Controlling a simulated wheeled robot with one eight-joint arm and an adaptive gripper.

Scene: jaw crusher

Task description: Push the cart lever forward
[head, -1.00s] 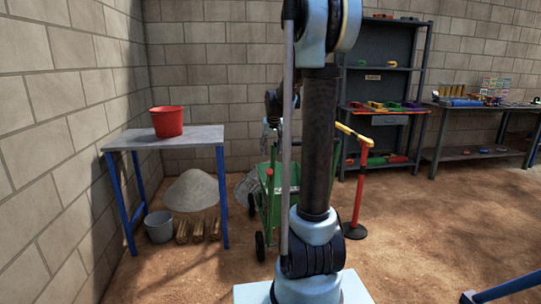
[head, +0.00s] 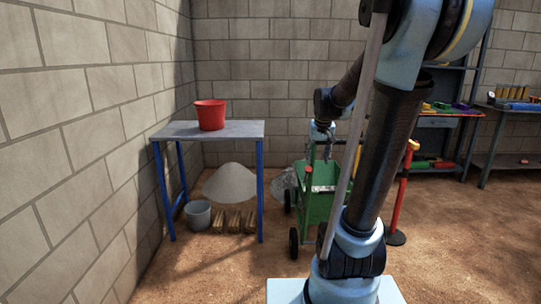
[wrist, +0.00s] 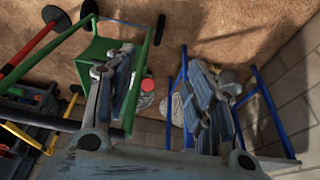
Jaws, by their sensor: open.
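The green cart (head: 318,205) stands on dark wheels on the dirt floor, partly hidden behind my arm in the head view. In the wrist view the cart (wrist: 98,50) shows at upper left, with green side tubes. I cannot clearly pick out a lever on it; a dark bar (wrist: 50,122) lies near its lower left end there. My gripper (head: 325,142) is above the cart in the head view. In the wrist view my gripper (wrist: 160,78) is open and empty, its left finger overlapping the cart. I cannot tell whether it touches the cart.
A table (head: 245,130) with a red bucket (head: 210,115) stands left of the cart. A grey bucket (head: 197,215) and sand pile (head: 230,183) are below. A red-and-yellow post (head: 400,200) stands right of the cart. Open dirt floor lies in front.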

